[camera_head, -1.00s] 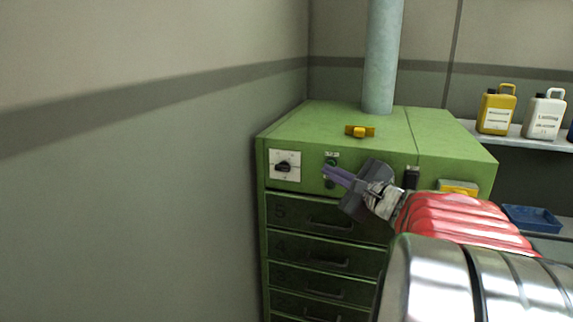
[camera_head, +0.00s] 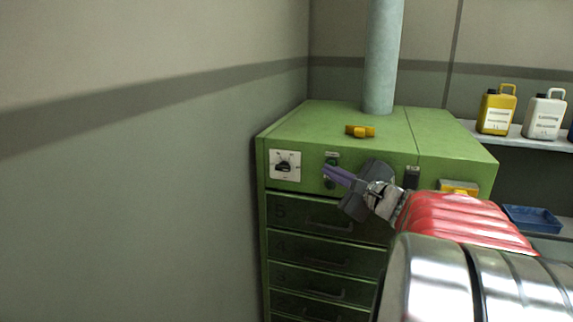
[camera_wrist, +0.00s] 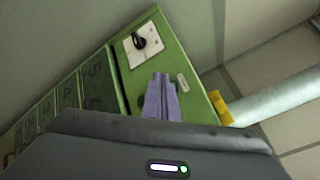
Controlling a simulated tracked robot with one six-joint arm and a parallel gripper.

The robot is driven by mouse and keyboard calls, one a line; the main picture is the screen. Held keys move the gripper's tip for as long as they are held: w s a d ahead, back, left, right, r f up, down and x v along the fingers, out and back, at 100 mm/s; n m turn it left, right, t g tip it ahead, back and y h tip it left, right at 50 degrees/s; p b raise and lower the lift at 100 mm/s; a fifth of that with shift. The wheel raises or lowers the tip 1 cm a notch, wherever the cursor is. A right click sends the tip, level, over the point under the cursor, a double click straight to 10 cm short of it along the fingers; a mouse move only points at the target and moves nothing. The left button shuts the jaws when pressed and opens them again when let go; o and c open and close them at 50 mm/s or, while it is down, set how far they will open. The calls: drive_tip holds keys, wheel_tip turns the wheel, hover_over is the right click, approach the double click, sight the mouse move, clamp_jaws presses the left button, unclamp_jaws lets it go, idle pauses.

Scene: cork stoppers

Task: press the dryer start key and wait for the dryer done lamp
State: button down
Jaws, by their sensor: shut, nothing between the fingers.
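The dryer is a green cabinet (camera_head: 290,130) with drawers below a control panel. On the panel, a small green round part (camera_head: 331,161) sits under a pale label, just above my fingertips. A dark round part (camera_head: 329,183) sits below them. I cannot tell which is the start key and which the done lamp, and I see no clearly lit lamp. My gripper (camera_head: 327,171) is shut and empty, its purple fingers pointing at the panel between these parts. In the wrist view the fingers (camera_wrist: 160,82) hide part of the panel; contact cannot be told.
A black knob on a white dial plate (camera_head: 285,165) is left of my fingers. A yellow object (camera_head: 360,131) lies on the cabinet top beside a grey pipe (camera_head: 382,60). A wall stands close at the left. Bottles (camera_head: 497,110) and a blue tray (camera_head: 532,218) are on shelves at right.

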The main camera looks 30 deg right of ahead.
drive_tip(key=shift+d, duration=0.15)
drive_tip(key=shift+w+d, duration=0.2)
drive_tip(key=shift+w+d, duration=0.25)
drive_tip(key=shift+d, duration=0.05)
idle(1.0)
idle(0.4)
drive_tip(key=shift+s+a, duration=0.55)
drive_tip(key=shift+a, duration=0.15)
drive_tip(key=shift+s+a, duration=0.75)
drive_tip(key=shift+a, duration=0.25)
drive_tip(key=shift+s+a, duration=0.75)
drive_tip(key=shift+a, duration=0.2)
